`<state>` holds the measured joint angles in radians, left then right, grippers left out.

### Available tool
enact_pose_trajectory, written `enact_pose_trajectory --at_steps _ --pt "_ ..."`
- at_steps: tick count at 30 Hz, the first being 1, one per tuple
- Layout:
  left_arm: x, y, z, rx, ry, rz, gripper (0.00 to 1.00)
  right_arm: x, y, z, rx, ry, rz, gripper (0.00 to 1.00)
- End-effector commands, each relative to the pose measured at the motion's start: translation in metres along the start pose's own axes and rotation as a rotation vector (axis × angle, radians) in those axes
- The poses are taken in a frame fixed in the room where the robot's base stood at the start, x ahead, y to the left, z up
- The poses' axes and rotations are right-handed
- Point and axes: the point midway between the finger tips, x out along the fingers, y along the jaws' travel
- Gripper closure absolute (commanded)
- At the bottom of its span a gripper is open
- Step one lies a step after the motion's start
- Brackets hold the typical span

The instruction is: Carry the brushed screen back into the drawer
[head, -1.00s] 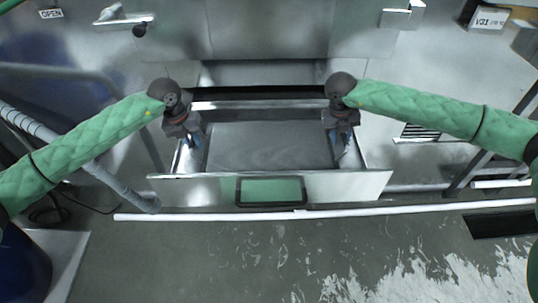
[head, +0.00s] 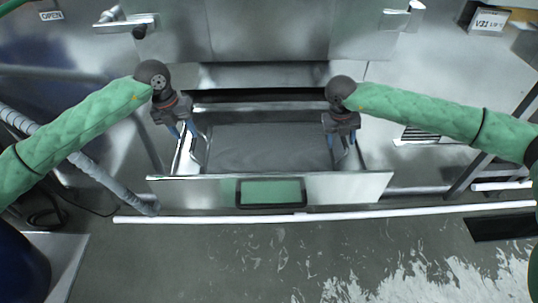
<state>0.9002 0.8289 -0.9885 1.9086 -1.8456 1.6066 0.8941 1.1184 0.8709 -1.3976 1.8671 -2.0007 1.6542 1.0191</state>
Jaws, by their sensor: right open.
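The drawer (head: 345,187) is pulled out in the middle of the head view, with a handle recess in its front. The screen (head: 265,147), a flat grey panel, lies inside the drawer between its side walls. My right gripper (head: 341,141) is open over the right end of the drawer, close to the screen's right edge. Its fingers partly hide that edge, and I cannot tell whether they touch it.
A metal machine housing (head: 270,35) rises behind the drawer. A white pipe (head: 400,210) runs along the floor in front. A grey hose (head: 90,170) and a blue drum (head: 22,265) stand at the left. White splashes mark the floor at lower right.

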Motion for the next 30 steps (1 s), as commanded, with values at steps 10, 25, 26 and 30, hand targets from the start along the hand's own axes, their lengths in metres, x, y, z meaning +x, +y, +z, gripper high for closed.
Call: enact_pose_trajectory --at_steps 10,25,26,30 --pt "-0.049 0.001 0.001 -0.001 0.0 0.002 0.6 0.0 0.0 0.0 -0.001 0.0 0.001 0.46" --pt "-0.056 0.001 0.001 -0.001 0.001 0.002 0.6 -0.053 0.001 0.001 -0.001 -0.003 0.002 0.46" --pt "-0.056 0.001 0.001 -0.001 0.001 0.002 0.6 -0.059 0.001 0.001 -0.001 -0.002 0.001 0.46" --pt "-0.056 0.001 0.001 -0.001 0.001 0.002 0.6 -0.085 0.001 0.001 0.0 -0.002 0.001 0.46"
